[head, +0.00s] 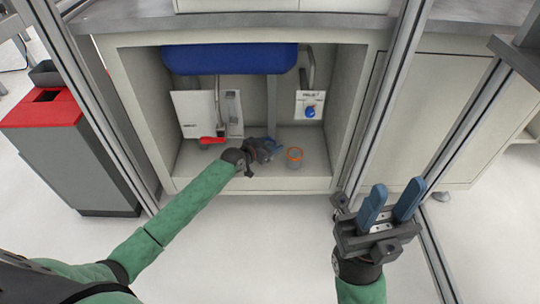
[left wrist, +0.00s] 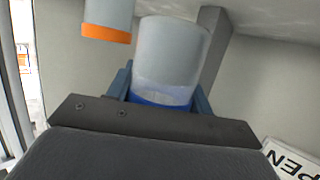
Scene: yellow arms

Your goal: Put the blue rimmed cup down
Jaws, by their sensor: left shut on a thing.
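The blue rimmed cup (left wrist: 170,55) is a pale, clear-grey cup with a blue band at the end nearest my gripper. My left gripper (head: 272,148) is inside the open cabinet, low over its floor. Its blue fingers are shut on the cup, one on each side, as the left wrist view (left wrist: 160,90) shows. In the head view the gripper hides most of the cup, and I cannot tell whether it touches the cabinet floor. My right gripper (head: 394,190) is open and empty, outside the cabinet at right.
An orange rimmed cup (head: 295,158) stands on the cabinet floor (head: 315,178) just right of my left gripper. A blue basin (head: 230,59) hangs above. A panel with a red handle (head: 212,140) and one with a blue knob (head: 310,111) are at the back. A red-topped bin (head: 42,107) stands left.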

